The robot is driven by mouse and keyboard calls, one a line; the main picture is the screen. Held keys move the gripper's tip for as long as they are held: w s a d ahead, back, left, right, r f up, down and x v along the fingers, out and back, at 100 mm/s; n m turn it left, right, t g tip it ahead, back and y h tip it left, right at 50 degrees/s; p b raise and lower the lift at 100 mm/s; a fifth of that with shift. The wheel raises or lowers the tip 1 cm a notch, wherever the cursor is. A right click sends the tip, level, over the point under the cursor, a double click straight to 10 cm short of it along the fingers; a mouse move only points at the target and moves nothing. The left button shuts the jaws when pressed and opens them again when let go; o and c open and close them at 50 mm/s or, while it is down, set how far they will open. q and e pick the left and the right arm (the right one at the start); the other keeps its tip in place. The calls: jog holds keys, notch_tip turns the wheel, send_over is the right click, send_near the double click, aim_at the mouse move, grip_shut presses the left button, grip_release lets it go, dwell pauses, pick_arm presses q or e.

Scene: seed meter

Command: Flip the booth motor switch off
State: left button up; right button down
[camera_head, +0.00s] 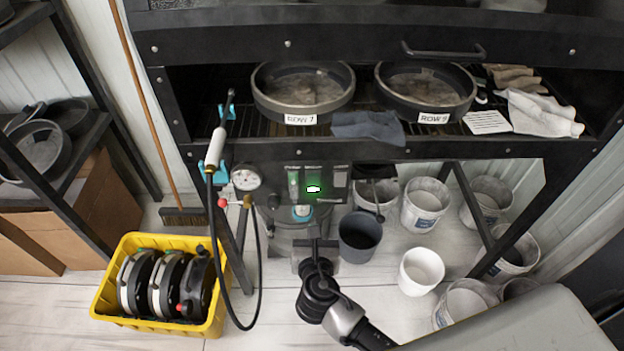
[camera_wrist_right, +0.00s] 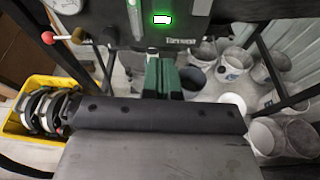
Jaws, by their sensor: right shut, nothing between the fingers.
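The booth motor switch (camera_head: 313,189) shows as a white rocker with a bright green glow, on a dark panel (camera_head: 339,178) below the booth shelf. It also shows at the top of the right wrist view (camera_wrist_right: 163,19). My right gripper (camera_head: 315,234) is below and in front of the panel, apart from the switch. In the wrist view its green fingers (camera_wrist_right: 163,76) are together with nothing between them, pointing at the area under the panel. Whether the rocker is tilted up or down is too small to tell. My left gripper is in neither view.
A round gauge (camera_head: 246,179) and a red-knobbed lever (camera_head: 223,203) sit left of the panel. A hose hangs beside them. A yellow crate (camera_head: 110,304) holds dark discs. Several buckets, including a grey one (camera_head: 360,243), stand right of the gripper. Two labelled pans rest above.

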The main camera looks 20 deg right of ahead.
aim_at(312, 177)
notch_tip(312, 177, up, 2)
jog(key=shift+r+n+t, duration=0.25)
jog(key=shift+n+t, duration=0.05)
jog(key=x, duration=0.8)
jog(key=r+p+x, duration=0.1)
jog(key=x, duration=0.4)
jog(key=shift+w+d, duration=0.25)
jog(key=shift+w, duration=0.3)
